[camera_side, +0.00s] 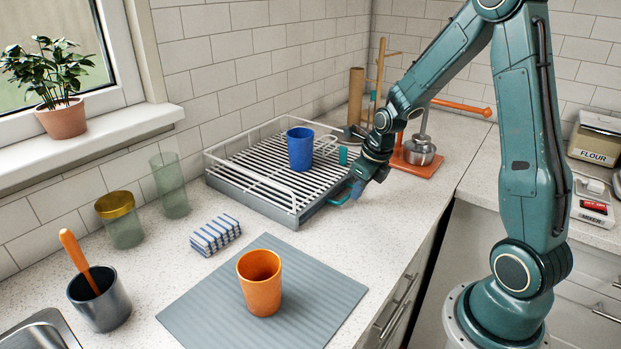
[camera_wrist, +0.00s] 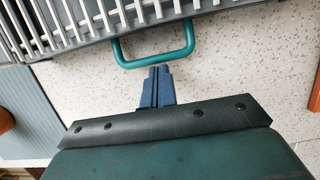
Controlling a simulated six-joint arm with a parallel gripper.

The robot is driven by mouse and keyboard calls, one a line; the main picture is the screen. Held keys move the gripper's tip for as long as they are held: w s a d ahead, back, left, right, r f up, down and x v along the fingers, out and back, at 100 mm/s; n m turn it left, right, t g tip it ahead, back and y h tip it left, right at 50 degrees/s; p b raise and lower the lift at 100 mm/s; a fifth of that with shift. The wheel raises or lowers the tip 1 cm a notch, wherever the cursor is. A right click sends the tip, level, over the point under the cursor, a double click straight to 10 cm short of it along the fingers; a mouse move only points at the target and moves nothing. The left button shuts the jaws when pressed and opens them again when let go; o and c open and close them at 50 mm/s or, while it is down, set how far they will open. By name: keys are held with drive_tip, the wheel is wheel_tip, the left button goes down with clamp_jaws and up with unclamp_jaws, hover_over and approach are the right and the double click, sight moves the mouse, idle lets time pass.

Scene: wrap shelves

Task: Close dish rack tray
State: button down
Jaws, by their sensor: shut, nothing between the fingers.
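The dish rack (camera_side: 268,172) stands on the counter against the tiled wall, with a white wire rail and slatted top. Its grey tray (camera_side: 250,203) shows along the front, with a teal handle (camera_side: 340,199) at the right end. In the wrist view the teal handle (camera_wrist: 155,46) is a loop sticking out from the rack's edge (camera_wrist: 80,42). My gripper (camera_side: 352,190) is at the handle in the side view. In the wrist view my gripper (camera_wrist: 158,72) is shut and empty, its tips just outside the handle's outer bar. I cannot tell whether they touch it.
A blue cup (camera_side: 300,149) stands on the rack. An orange cup (camera_side: 259,282) stands on a grey mat (camera_side: 200,300) in front. Bare counter (camera_side: 405,205) lies around my gripper.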

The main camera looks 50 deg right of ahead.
drive_tip(key=shift+w, duration=0.3)
drive_tip(key=shift+s+r, duration=0.2)
drive_tip(key=shift+s, duration=0.55)
drive_tip(key=shift+s+r, duration=0.2)
drive_tip(key=shift+s, duration=0.6)
drive_tip(key=shift+s+r, duration=0.2)
drive_tip(key=shift+s, duration=0.55)
drive_tip(key=v, duration=0.9)
drive_tip(key=shift+r, duration=0.3)
drive_tip(key=shift+s, duration=0.15)
drive_tip(key=s+a+r+m, duration=0.2)
drive_tip(key=a+m, duration=0.3)
drive_tip(key=m, duration=0.7)
drive_tip(key=s+a+r+m+t, duration=0.1)
drive_tip(key=s+a+r+m, duration=0.2)
drive_tip(key=m, duration=0.9)
drive_tip(key=s+a+r+m+t, duration=0.1)
drive_tip(key=s+a+r+m, duration=0.2)
drive_tip(key=m, duration=0.9)
drive_tip(key=s+a, duration=0.3)
drive_tip(key=a, duration=0.1)
drive_tip(key=shift+s, duration=0.25)
drive_tip(key=shift+a+r, duration=0.1)
